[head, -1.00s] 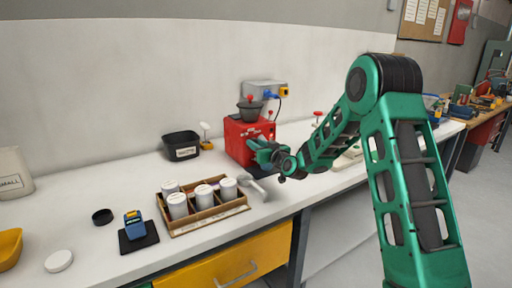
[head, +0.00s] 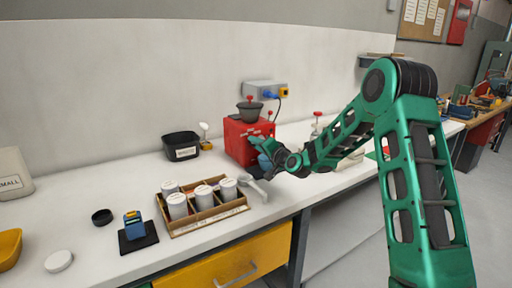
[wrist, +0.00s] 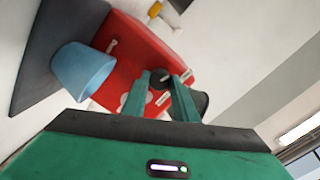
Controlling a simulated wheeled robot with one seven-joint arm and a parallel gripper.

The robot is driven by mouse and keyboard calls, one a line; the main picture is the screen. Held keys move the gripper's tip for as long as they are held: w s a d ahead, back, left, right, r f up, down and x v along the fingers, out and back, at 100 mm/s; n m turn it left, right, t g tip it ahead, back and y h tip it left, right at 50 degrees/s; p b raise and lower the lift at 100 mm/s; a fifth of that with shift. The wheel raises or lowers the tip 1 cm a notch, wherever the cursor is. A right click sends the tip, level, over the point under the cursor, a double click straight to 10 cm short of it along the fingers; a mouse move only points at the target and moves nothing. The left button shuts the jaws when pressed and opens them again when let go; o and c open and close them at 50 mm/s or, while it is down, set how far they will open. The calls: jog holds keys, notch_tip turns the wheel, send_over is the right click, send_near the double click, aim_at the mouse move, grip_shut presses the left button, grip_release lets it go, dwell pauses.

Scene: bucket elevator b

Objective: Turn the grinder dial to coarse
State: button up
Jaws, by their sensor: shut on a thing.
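The grinder is a red box (head: 240,152) with a dark hopper (head: 250,112) on top, standing against the wall. In the wrist view the red grinder body (wrist: 150,48) fills the upper middle, seen tilted. My gripper (wrist: 160,86) is shut on the black round dial (wrist: 160,77) on its face, one green finger on each side. Pale label plates lie close to the dial; I cannot read them or the dial's setting. In the head view my gripper (head: 259,144) is at the grinder's front right, and the dial is hidden.
A light blue cup (wrist: 83,70) stands at the grinder's front, close to my gripper. A wooden tray (head: 210,220) with several white canisters, a black bin (head: 181,146) and a blue device (head: 133,222) on a dark pad sit to the left.

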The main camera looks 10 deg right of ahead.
jog(key=shift+d+f+m, duration=0.1)
jog(key=shift+d+m, duration=0.05)
jog(key=shift+m, duration=0.65)
jog(key=shift+d+f+m, duration=0.1)
jog(key=shift+d+m, duration=0.05)
jog(key=shift+m, duration=0.65)
jog(key=o, duration=1)
jog(key=shift+o, duration=0.3)
jog(key=shift+a, duration=0.1)
jog(key=shift+r, duration=0.1)
jog(key=v, duration=1)
jog(key=shift+s, duration=0.25)
